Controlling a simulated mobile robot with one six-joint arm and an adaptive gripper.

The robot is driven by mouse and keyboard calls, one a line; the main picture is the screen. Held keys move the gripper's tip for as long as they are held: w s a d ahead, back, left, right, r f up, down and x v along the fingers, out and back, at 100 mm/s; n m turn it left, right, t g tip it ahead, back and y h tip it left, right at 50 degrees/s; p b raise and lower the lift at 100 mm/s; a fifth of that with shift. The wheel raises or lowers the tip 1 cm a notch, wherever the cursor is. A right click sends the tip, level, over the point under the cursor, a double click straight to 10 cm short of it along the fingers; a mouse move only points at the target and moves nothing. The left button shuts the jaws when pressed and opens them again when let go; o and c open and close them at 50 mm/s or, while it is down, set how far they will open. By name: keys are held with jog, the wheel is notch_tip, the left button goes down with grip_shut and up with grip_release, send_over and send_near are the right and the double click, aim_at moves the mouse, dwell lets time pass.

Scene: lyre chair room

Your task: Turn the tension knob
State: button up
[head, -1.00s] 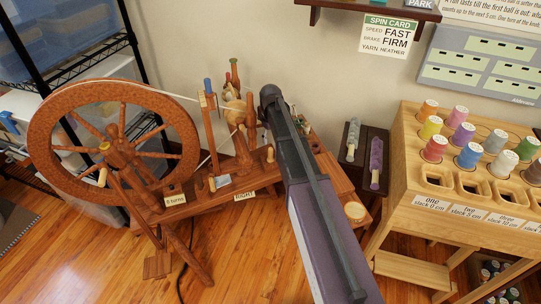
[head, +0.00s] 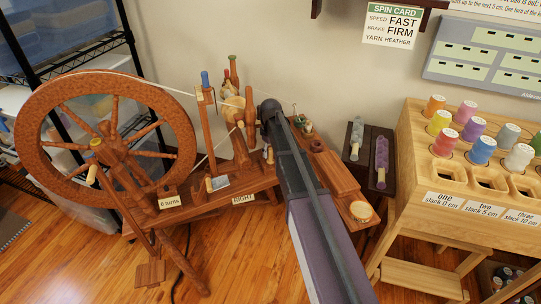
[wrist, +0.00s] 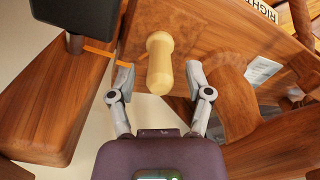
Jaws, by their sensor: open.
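The pale turned wooden knob (wrist: 159,63) sticks out from a brown wooden face in the wrist view. My gripper (wrist: 158,76) is open, one grey finger on each side of the knob. I see a gap on both sides, so the fingers do not appear to touch it. The spinning wheel (head: 36,125) stands at the left in the head view, its bench carrying a "RIGHT" label (head: 243,198) and a "0 turns" label (head: 170,201). In the head view my own arm covers part of the bench, and I cannot make out the fingers there.
A spin card (head: 393,25) on the wall reads speed fast, brake firm, yarn heather. A wooden spool rack (head: 405,180) stands at the right, by a dark stand with two fibre rolls (head: 382,162). A black wire shelf (head: 128,40) is behind the wheel. Floor shows in front.

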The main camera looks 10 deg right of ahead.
jog(key=shift+f, duration=0.2)
grip_shut()
jog(key=shift+m, duration=2.9)
grip_release()
